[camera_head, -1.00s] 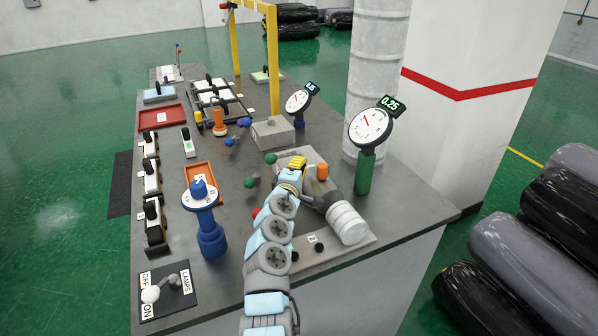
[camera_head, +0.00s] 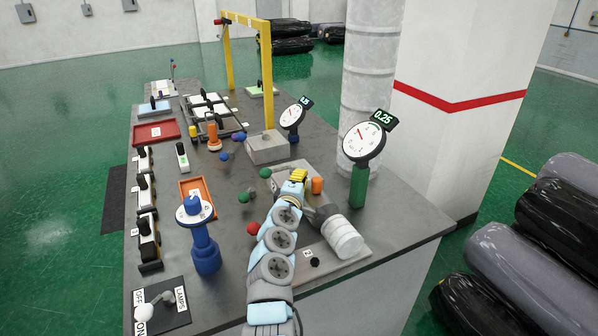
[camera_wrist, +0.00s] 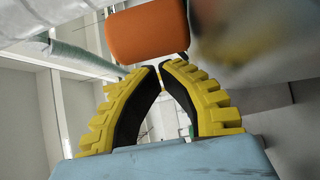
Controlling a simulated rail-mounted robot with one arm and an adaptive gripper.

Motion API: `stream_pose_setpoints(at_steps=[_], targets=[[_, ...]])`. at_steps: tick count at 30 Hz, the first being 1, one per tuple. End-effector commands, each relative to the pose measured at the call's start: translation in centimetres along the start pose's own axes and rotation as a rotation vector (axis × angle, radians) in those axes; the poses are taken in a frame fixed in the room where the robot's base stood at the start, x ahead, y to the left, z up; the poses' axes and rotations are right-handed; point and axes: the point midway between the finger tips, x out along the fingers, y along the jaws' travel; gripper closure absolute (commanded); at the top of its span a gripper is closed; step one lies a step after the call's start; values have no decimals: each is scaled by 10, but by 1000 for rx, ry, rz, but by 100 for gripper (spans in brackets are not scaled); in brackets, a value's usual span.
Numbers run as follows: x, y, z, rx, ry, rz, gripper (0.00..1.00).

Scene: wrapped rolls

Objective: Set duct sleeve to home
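A white ribbed cylinder (camera_head: 345,238), which may be the duct sleeve, lies on its side on a grey base plate (camera_head: 345,263) at the table's front right. A grey pipe-like part (camera_head: 318,214) runs from it toward my gripper. An upright orange piece (camera_head: 317,186) stands beside it. My gripper (camera_head: 299,175) is just left of the orange piece. In the wrist view my gripper (camera_wrist: 161,68) has its yellow-backed fingertips almost together, with nothing visible between them. The orange piece (camera_wrist: 147,32) is just beyond the tips; I cannot tell whether they touch.
A green-posted gauge (camera_head: 362,145) reading 0.25 stands behind the cylinder. A grey block (camera_head: 268,148) and a second gauge (camera_head: 292,117) are farther back. Red (camera_head: 252,228) and green (camera_head: 243,197) balls are left of my arm. A blue post (camera_head: 205,250) stands farther left.

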Motion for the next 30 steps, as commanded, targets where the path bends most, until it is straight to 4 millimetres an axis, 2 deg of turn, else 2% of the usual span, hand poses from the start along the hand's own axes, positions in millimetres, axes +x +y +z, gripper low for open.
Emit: stream_pose_setpoints(at_steps=[4,16,26,30], targets=[[-6,6,8,1,-1,4,100],[-14,1,16,-1,0,1,100],[-14,2,16,0,2,2,100],[-22,5,4,0,18,4,100]])
